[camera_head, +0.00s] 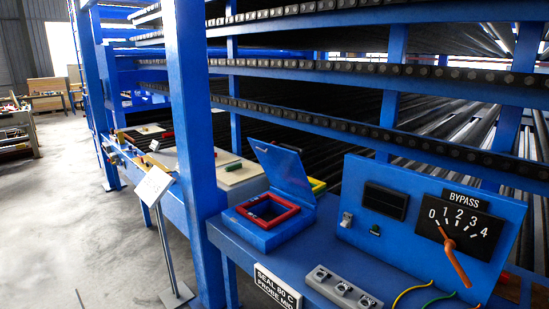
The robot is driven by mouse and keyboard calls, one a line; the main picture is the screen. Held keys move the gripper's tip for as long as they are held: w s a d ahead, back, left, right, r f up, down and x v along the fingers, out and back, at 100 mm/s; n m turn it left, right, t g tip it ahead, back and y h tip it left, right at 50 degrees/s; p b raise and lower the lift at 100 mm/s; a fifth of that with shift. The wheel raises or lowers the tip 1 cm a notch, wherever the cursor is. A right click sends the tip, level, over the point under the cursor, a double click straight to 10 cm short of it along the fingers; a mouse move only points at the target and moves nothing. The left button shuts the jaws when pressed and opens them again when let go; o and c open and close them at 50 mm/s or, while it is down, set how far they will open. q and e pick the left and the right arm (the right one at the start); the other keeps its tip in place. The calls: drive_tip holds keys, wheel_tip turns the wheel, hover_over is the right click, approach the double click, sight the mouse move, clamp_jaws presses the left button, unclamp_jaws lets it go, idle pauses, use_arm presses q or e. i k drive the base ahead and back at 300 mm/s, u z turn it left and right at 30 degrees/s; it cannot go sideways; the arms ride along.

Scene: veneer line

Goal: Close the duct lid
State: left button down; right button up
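The blue duct box (266,241) sits on the blue bench, with a red square seal (250,224) around its dark opening. The blue duct lid (283,168) stands open, raised at the back of the box and tilted, its free upper edge toward the left. Nothing touches the lid. Neither of my grippers is in view.
Right of the duct stands a blue panel (355,205) with a BYPASS dial (460,215) and an orange lever (453,262). A grey block with several switches (343,287) lies in front. A blue post (194,100) rises left of the duct. Colored wires (412,291) run at lower right.

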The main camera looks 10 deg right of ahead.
sight(284, 167)
drive_tip(key=z, duration=0.6)
drive_tip(key=i, duration=1.4)
drive_tip(key=z, duration=0.65)
